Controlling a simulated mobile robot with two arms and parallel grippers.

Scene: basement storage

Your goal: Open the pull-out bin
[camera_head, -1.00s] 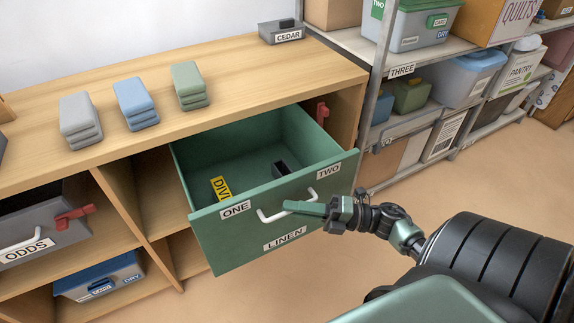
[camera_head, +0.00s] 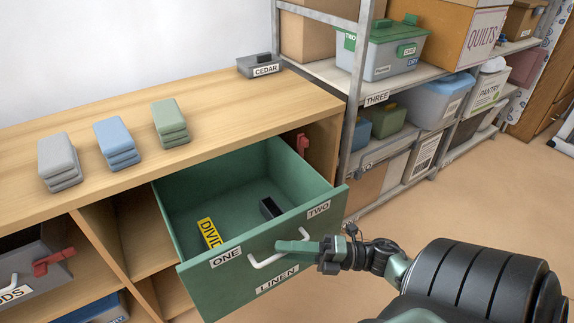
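The green pull-out bin (camera_head: 262,259), labelled LINEN, ONE and TWO, stands pulled out of the wooden shelf unit, its inside open to view. A yellow divider strip (camera_head: 210,233) and a small black box (camera_head: 270,208) lie in it. My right gripper (camera_head: 300,247) is at the white handle (camera_head: 268,262) on the bin's front, its green fingers across the handle's upper right part. Whether the fingers are closed around the handle cannot be made out. My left gripper is not in view.
Folded grey (camera_head: 60,162), blue (camera_head: 117,145) and green cloths (camera_head: 170,124) lie on the unit's top near a CEDAR box (camera_head: 260,67). A grey ODDS bin (camera_head: 35,262) sits in a left compartment. A metal rack (camera_head: 352,85) with boxes stands right.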

